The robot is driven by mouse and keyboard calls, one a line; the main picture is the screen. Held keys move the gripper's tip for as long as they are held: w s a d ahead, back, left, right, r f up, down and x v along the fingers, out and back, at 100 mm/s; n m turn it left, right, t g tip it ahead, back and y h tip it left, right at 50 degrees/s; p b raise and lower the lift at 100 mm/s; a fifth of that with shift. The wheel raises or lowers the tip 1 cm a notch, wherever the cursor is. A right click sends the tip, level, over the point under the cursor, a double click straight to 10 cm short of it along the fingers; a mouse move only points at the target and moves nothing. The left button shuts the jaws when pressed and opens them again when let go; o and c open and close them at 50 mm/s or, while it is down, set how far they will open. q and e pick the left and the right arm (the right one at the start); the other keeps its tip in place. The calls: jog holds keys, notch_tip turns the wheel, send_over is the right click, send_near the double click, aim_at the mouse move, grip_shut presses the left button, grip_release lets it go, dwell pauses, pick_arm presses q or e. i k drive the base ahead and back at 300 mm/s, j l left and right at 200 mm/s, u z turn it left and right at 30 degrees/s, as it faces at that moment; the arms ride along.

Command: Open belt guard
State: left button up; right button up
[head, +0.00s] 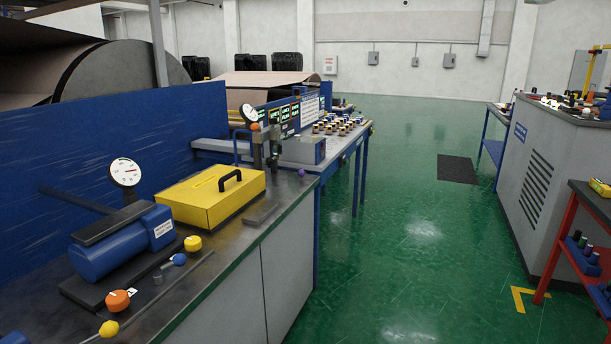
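A yellow box-shaped cover with a black handle on top, which looks like the belt guard (205,199), sits on the dark bench top at the left. Its lid appears closed, and nothing under it shows. A blue motor (118,243) stands on a black base just in front of it, to the left. Neither of my grippers is in view.
Around the motor are a white dial gauge (126,173), an orange knob (117,301), yellow knobs (193,243) and thin rods with ball ends. A blue panel (110,150) rises behind the bench. A grey cabinet (555,185) stands far right.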

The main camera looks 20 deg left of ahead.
aim_at(219, 190)
jog(key=i+l+u, duration=0.1)
jog(key=i+u, duration=0.25)
jog(key=i, duration=0.25)
jog(key=i+l+u, duration=0.35)
jog(key=i, duration=0.2)
jog(key=i+l+u, duration=0.4)
jog(key=i, duration=0.15)
